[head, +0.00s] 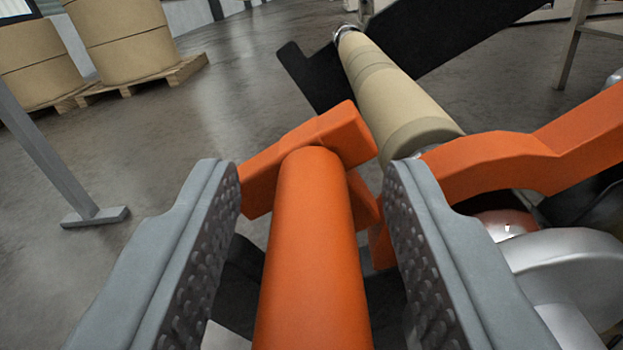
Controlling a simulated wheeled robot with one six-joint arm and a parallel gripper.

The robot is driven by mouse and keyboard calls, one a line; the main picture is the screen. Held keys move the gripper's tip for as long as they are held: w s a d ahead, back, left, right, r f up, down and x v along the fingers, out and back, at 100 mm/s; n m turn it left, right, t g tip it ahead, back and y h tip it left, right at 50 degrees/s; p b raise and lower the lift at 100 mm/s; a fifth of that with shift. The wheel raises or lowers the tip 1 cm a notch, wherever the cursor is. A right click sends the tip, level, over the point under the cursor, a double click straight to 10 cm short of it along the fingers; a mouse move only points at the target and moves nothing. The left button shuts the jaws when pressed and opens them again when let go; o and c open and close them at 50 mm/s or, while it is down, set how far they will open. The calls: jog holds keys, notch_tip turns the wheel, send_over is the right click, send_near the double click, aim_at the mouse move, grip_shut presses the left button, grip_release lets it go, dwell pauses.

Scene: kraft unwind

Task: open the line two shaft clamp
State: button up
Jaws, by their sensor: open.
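My gripper (312,190) is open in the head view, with one grey ridged finger on each side. An orange cylindrical handle (315,250) lies between the two fingers, with visible gaps on both sides. The handle joins an angled orange block (310,150) just past the fingertips. A curved orange clamp arm (510,155) extends to the right behind the right finger. A shaft with a tan paper core (395,95) runs away from the clamp toward the back. The near end of the handle is cut off by the frame's bottom edge.
Large kraft rolls (118,40) stand on wooden pallets (150,82) at the back left. A grey post with a foot (95,217) stands at left. A dark plate (430,45) lies behind the shaft. Silver machine housing (565,265) is close at right. Open floor (230,90) shows at centre left.

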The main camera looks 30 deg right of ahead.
grip_shut()
jog(key=shift+r+m, duration=0.5)
jog(key=shift+r, duration=0.1)
jog(key=s+d+r+m, duration=0.8)
jog(key=d+r+m, duration=0.3)
jog(key=m, duration=0.6)
jog(key=shift+d+r, duration=0.35)
jog(key=shift+d, duration=0.1)
jog(key=shift+s+d, duration=0.1)
